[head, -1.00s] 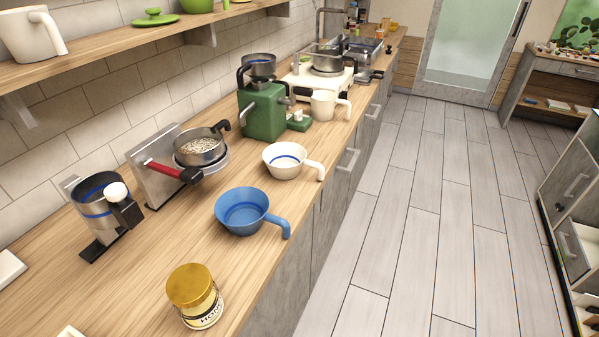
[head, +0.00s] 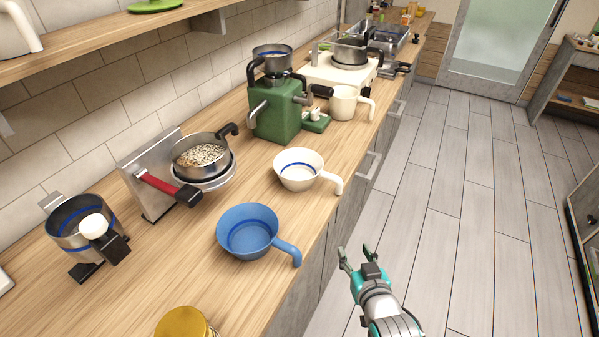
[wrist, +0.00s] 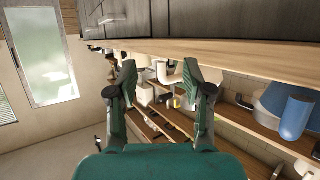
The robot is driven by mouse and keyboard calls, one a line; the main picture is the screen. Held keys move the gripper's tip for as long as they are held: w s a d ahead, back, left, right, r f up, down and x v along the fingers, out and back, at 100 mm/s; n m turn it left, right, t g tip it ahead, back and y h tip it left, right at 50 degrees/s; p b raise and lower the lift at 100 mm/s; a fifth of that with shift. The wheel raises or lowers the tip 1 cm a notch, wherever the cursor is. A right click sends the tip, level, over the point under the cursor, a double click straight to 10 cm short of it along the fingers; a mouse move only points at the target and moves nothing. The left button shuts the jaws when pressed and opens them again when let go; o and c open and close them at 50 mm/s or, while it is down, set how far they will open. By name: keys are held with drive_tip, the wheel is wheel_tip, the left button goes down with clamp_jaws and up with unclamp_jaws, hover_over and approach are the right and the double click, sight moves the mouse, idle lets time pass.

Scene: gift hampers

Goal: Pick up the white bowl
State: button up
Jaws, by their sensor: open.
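The white bowl (head: 299,170) stands upright on the wooden counter, with a blue line inside and its handle pointing right toward the counter edge. My gripper (head: 359,254) is open and empty, out over the floor beside the counter, lower right of the bowl and apart from it. In the wrist view my gripper (wrist: 160,72) has its fingers spread. A white shape shows between and beyond them, partly hidden by the right finger; I cannot tell surely that it is the bowl.
A blue bowl with handle (head: 249,232) stands nearer on the counter (head: 150,285); it also shows in the wrist view (wrist: 290,108). A pan of grains (head: 200,156), a green machine (head: 275,113) and a white mug (head: 344,101) stand around. A yellow-lidded jar (head: 184,324) is nearest. The floor is clear.

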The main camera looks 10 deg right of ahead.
approach(340, 188)
drive_tip(key=x, duration=1.1)
drive_tip(key=shift+w+d, duration=0.1)
drive_tip(key=shift+w, duration=0.05)
drive_tip(key=shift+c, duration=0.3)
clamp_jaws()
